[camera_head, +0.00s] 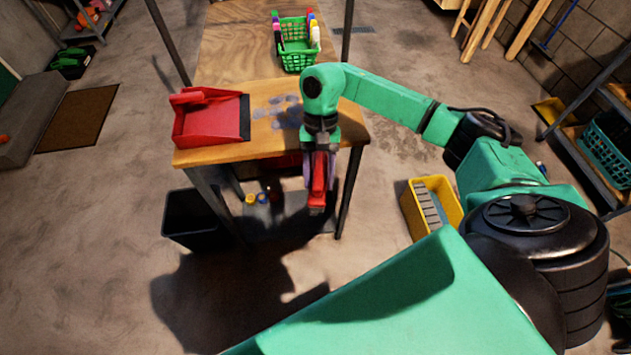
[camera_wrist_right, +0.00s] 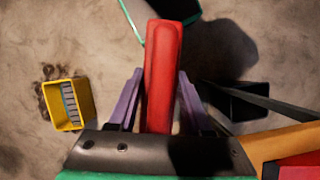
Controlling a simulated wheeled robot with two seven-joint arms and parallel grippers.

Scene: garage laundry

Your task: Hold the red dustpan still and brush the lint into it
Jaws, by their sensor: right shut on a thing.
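The red dustpan (camera_head: 212,120) lies on the wooden table (camera_head: 215,155) at its left front, its dark lip facing right. Grey lint (camera_head: 280,112) lies in patches on the tabletop to the right of that lip. My right gripper (camera_head: 316,182) points down at the table's front edge, right of the dustpan. It is shut on a red brush handle, which sits between the purple fingers in the right wrist view (camera_wrist_right: 163,75). The brush's bristles cannot be made out. My left gripper is in neither view.
A black bin (camera_head: 190,215) stands below the table's left side. A yellow bin (camera_head: 432,205) stands on the floor to the right. The left floor is mostly clear.

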